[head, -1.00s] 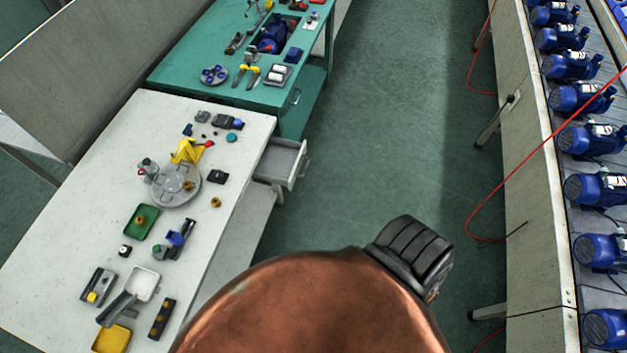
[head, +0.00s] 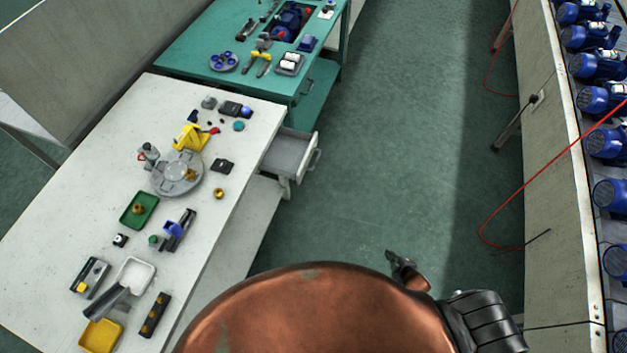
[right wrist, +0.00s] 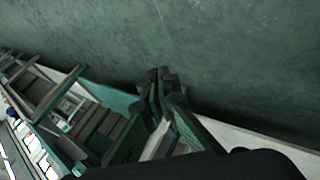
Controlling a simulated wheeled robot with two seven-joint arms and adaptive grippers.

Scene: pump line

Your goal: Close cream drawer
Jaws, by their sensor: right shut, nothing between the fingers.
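The cream drawer (head: 291,153) is pulled out from the right side of the white workbench (head: 225,205), near its far end. It looks empty, and its handle faces right. My right gripper (head: 394,260) shows small and dark beyond the copper-coloured part of my own body. It is shut and empty, over the floor to the right of and nearer than the drawer, well apart from it. Its dark fingers also show in the right wrist view (right wrist: 160,82). I cannot make out the drawer for certain in that view. My left gripper is not in view.
A green workbench (head: 215,35) with tools stands beyond the white one. The aisle floor (head: 400,130) is clear. A conveyor (head: 560,190) with several blue pumps runs along the right, with a red cable (head: 482,225) hanging beside it. Small parts and trays cover the white bench.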

